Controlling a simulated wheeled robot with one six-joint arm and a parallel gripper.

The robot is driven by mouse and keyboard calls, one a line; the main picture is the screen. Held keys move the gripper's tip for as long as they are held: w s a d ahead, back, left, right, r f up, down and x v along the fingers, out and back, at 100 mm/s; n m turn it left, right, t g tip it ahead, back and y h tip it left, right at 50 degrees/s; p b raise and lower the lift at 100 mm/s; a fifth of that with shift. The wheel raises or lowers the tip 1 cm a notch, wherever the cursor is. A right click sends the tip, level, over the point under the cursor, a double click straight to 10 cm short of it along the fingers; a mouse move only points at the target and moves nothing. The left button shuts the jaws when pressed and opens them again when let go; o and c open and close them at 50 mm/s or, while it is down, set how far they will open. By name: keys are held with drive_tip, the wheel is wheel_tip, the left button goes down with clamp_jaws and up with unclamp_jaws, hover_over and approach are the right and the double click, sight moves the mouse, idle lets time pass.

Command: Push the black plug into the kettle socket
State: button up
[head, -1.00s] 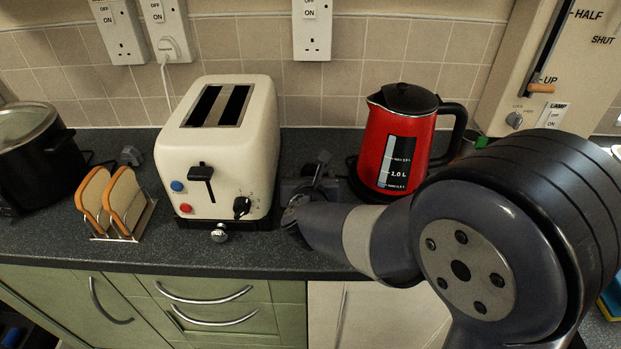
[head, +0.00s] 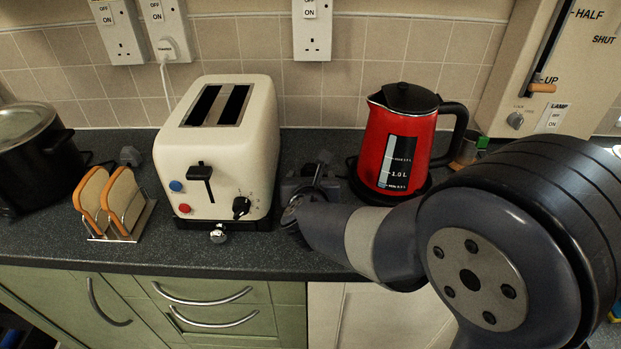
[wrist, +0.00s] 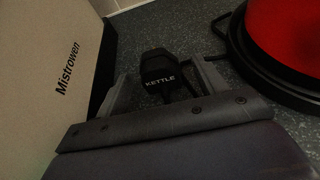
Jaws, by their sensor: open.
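The black plug (wrist: 159,80), marked KETTLE, lies on the worktop between the toaster and the kettle. In the wrist view it is between the two fingers of my gripper (wrist: 163,71), with a visible gap on either side. My gripper is open; in the head view my gripper (head: 310,172) is low over the worktop, and the plug is hard to make out there. Wall sockets show in the head view: a left one (head: 118,32), one with a white plug (head: 168,46) in it, and an empty one (head: 311,30) above the gap.
The cream toaster (head: 215,150) stands close left of my gripper, and the red kettle (head: 398,145) on its dark base close right. A toast rack (head: 118,205) and a black pot (head: 35,150) stand further left.

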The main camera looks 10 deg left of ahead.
drive_tip(key=c, duration=1.4)
drive_tip(key=shift+o, duration=0.2)
drive_tip(key=shift+s+d+b, duration=0.15)
drive_tip(key=shift+s+d, duration=0.1)
drive_tip(key=shift+s, duration=0.75)
drive_tip(key=shift+s+d+b, duration=0.15)
drive_tip(key=shift+s+d, duration=0.1)
drive_tip(key=shift+s, duration=0.7)
drive_tip(key=shift+s+d+b, duration=0.15)
drive_tip(key=shift+s+d, duration=0.1)
drive_tip(key=shift+s, duration=0.75)
drive_tip(key=shift+s, duration=0.1)
